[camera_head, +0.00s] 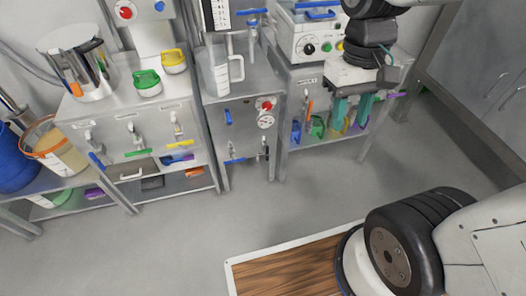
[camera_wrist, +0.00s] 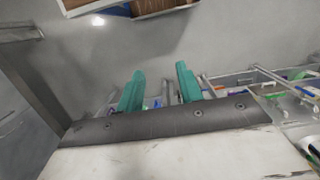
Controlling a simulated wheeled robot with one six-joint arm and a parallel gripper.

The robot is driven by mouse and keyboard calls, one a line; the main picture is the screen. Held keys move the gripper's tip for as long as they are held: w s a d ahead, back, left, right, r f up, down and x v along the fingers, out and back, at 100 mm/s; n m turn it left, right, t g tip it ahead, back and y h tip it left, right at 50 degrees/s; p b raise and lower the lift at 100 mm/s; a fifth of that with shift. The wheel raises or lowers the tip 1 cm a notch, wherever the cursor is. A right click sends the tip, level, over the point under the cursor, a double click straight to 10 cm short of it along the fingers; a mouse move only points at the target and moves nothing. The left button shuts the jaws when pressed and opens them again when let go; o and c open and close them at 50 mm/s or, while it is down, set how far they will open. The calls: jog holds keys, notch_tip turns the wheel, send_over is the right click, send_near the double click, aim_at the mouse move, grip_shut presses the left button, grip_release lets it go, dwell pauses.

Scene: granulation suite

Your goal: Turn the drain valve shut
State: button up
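Several small valves show in the head view, and I cannot tell which is the drain valve. Low on the middle steel unit (camera_head: 245,135) are a valve with a blue lever (camera_head: 236,161) and a dark-handled valve (camera_head: 264,152). On the left cabinet front are taps with a blue lever (camera_head: 97,160), a green lever (camera_head: 136,153) and a yellow lever (camera_head: 180,144). My gripper (camera_head: 351,110) points down in front of the right unit, right of these valves. Its teal fingers stand apart with nothing seen between them, also in the wrist view (camera_wrist: 159,85).
A red knob (camera_head: 266,104) and a gauge (camera_head: 265,121) sit above the middle unit's lower valves. A clear jug (camera_head: 215,72) stands on top. Coloured items sit on the right unit's lower shelf. A wood-topped surface (camera_head: 285,272) is in front; grey floor between is clear.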

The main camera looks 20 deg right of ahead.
jog(key=w+a+f, duration=0.1)
jog(key=w+f, duration=1)
jog(key=f, duration=0.4)
jog(key=w+a+f, duration=0.1)
jog(key=w+f, duration=1.1)
jog(key=f, duration=0.2)
jog(key=t, duration=1.5)
send_near(268, 151)
notch_tip(268, 151, down, 11)
notch_tip(268, 151, up, 7)
jog(key=w+t, duration=0.2)
jog(key=t, duration=0.3)
jog(key=w, duration=0.7)
jog(key=shift+w+r, duration=0.1)
jog(key=shift+w, duration=0.3)
grip_shut()
